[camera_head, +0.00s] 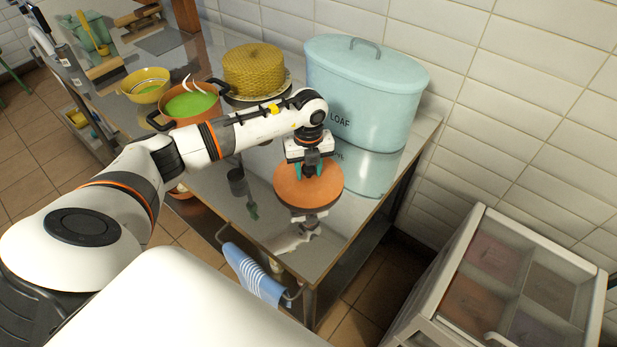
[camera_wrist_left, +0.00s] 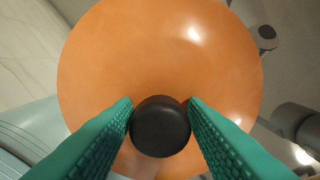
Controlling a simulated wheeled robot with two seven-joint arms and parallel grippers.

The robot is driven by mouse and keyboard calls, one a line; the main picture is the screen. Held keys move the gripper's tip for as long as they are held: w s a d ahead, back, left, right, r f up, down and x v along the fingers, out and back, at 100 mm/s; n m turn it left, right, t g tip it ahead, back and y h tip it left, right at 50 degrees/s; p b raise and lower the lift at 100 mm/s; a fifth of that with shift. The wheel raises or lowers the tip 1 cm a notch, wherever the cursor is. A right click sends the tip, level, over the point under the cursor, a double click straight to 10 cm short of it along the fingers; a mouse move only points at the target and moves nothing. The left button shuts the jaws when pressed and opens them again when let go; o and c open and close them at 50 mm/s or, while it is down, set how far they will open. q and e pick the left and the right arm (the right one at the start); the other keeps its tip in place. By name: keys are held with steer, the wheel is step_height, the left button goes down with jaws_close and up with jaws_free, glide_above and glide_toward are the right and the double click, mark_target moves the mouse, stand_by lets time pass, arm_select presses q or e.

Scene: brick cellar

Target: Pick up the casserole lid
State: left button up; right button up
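The casserole lid (camera_head: 308,190) is a round, flat terracotta-orange disc with a black knob. It is at the near right part of the shiny steel table, below my left gripper (camera_head: 310,171). I cannot tell whether it touches the tabletop. In the left wrist view the lid (camera_wrist_left: 160,60) fills most of the picture. The teal fingers of my left gripper (camera_wrist_left: 160,108) lie against both sides of the black knob (camera_wrist_left: 160,127), shut on it. The orange casserole (camera_head: 196,106) with green soup stands uncovered further back on the left. My right gripper is not in view.
A large pale blue loaf bin (camera_head: 362,95) stands right behind the lid. A yellow woven cake-like item (camera_head: 254,70) and a yellow bowl (camera_head: 147,85) stand further back. A striped towel (camera_head: 254,275) hangs at the table's front. A glass-topped cabinet (camera_head: 508,285) is at right.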

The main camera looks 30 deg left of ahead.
arm_select(q)
jaws_close()
steer(key=shift+r, duration=0.15)
